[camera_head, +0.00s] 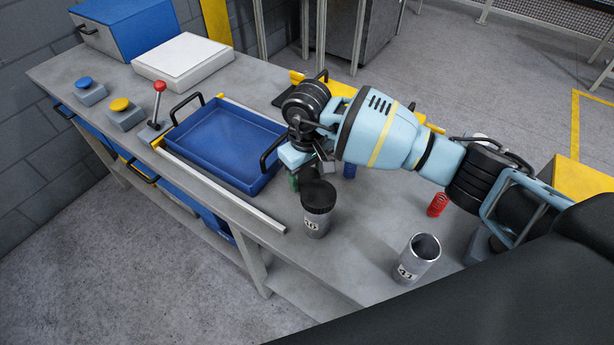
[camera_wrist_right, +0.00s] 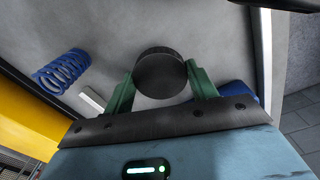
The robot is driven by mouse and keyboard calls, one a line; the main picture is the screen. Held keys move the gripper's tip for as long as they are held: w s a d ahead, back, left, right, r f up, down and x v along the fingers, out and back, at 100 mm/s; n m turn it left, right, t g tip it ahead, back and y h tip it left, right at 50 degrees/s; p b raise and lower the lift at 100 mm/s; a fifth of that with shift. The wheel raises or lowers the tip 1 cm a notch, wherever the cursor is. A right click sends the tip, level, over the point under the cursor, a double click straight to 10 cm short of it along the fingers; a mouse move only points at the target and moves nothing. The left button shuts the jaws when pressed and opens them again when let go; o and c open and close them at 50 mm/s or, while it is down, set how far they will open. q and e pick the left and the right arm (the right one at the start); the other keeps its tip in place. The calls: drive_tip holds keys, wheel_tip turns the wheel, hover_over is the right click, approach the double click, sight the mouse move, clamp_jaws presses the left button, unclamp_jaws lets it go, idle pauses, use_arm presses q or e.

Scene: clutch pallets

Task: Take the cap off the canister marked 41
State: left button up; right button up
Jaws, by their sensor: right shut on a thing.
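The canister marked 41 (camera_head: 416,258) stands upright on the bench at the lower right, its top open with no cap on it. A second metal canister (camera_head: 317,226), its mark looking like 46, stands further left. A black cap (camera_head: 318,193) shows at its top. My right gripper (camera_head: 305,180) is at that cap, its fingers partly hidden. In the wrist view the green fingers (camera_wrist_right: 160,88) are shut on a round black cap (camera_wrist_right: 160,72). I cannot tell whether this cap rests on the second canister or is held just above it. My left gripper is not in view.
A blue tray (camera_head: 178,146) with black handles lies left of my gripper, a metal rail (camera_head: 222,190) along its near side. A red spring (camera_head: 437,204) and a blue spring (camera_wrist_right: 61,72) stand on the bench. Bare bench lies between the two canisters.

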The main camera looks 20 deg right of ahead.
drive_tip(key=shift+f, duration=0.7)
drive_tip(key=shift+f, duration=0.2)
drive_tip(key=o, duration=0.8)
drive_tip(key=shift+o, duration=1.4)
drive_tip(key=shift+r, duration=0.15)
